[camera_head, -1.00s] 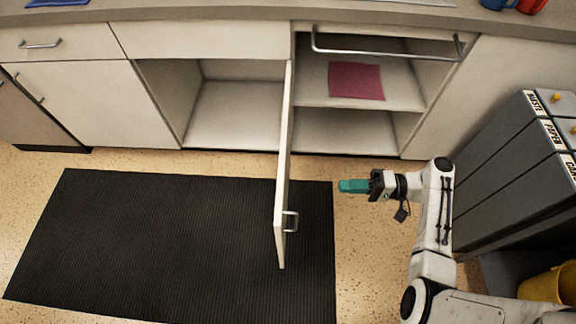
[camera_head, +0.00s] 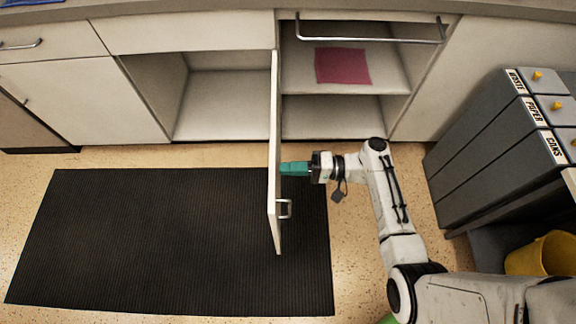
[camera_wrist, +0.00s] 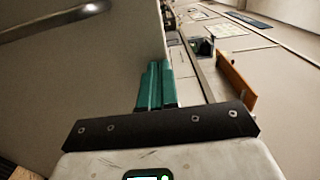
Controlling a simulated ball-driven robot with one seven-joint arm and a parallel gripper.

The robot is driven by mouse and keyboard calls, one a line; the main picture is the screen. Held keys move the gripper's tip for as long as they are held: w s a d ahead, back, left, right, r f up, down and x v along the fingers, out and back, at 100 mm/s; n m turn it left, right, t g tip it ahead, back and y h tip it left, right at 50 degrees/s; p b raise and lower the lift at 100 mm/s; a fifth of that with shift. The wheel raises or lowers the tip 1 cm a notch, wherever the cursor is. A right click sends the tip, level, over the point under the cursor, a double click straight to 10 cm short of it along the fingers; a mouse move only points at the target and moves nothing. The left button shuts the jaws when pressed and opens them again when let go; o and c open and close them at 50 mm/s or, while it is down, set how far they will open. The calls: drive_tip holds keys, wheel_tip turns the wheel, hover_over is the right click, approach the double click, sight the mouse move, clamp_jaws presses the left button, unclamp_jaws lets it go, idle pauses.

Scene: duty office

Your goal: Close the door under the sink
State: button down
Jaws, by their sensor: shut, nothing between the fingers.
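The cabinet door (camera_head: 273,130) stands open, sticking straight out from the cupboard front, with a metal handle (camera_head: 284,209) on its right face near its free edge. The open cupboard (camera_head: 222,105) to its left looks empty. My gripper (camera_head: 283,169), with teal fingers, is shut and empty. Its tips are at the right face of the door, touching it or very nearly so, farther in than the handle. In the wrist view, the teal fingers (camera_wrist: 155,88) point along beside the pale door panel (camera_wrist: 85,75), and the handle (camera_wrist: 50,22) shows at top left.
A black ribbed mat (camera_head: 170,240) lies on the floor under the door. To the right, an open shelf unit holds a pink cloth (camera_head: 342,66) below a metal rail (camera_head: 370,39). Grey labelled bins (camera_head: 490,150) and a yellow bucket (camera_head: 541,255) stand at the right.

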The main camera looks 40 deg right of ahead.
drive_tip(key=shift+w+a, duration=0.2)
drive_tip(key=shift+a, duration=0.1)
